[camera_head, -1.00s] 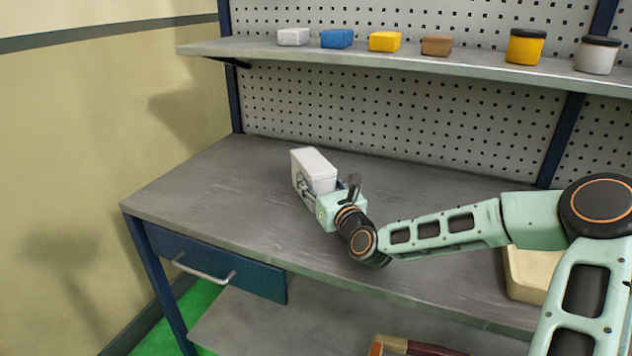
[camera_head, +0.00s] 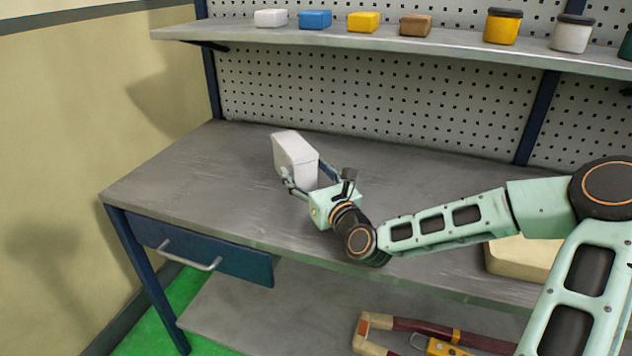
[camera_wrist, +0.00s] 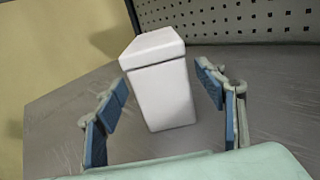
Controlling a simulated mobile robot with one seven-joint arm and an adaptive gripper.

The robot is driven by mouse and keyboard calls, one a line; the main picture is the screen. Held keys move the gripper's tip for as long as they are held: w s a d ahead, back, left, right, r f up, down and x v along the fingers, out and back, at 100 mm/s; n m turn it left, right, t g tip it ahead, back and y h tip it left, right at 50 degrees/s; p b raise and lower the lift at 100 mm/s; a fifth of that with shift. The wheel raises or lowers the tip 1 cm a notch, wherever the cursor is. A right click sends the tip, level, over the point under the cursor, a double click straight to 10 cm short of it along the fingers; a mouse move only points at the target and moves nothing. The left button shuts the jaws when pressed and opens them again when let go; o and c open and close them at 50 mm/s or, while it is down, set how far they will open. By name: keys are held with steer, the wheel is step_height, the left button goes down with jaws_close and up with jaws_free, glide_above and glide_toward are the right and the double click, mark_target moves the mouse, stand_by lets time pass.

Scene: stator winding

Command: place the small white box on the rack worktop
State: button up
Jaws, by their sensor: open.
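The small white box (camera_head: 294,160) stands on the grey rack worktop (camera_head: 190,180), toward its left part. In the wrist view the white box (camera_wrist: 160,85) shows its lid and looks tilted, with the worktop around its lower end. My gripper (camera_head: 312,180) is open, with its fingers spread to either side of the box. In the wrist view the blue finger pads of my gripper (camera_wrist: 162,105) sit left and right of the box, with visible gaps on both sides. The box's underside is hidden, so its exact contact with the worktop does not show.
A shelf (camera_head: 340,38) above the worktop holds several small boxes and jars. A pegboard (camera_head: 370,100) closes the back. A blue drawer (camera_head: 205,250) is below. The worktop's left is clear.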

steer(key=v, duration=0.7)
steer(key=shift+p, duration=0.35)
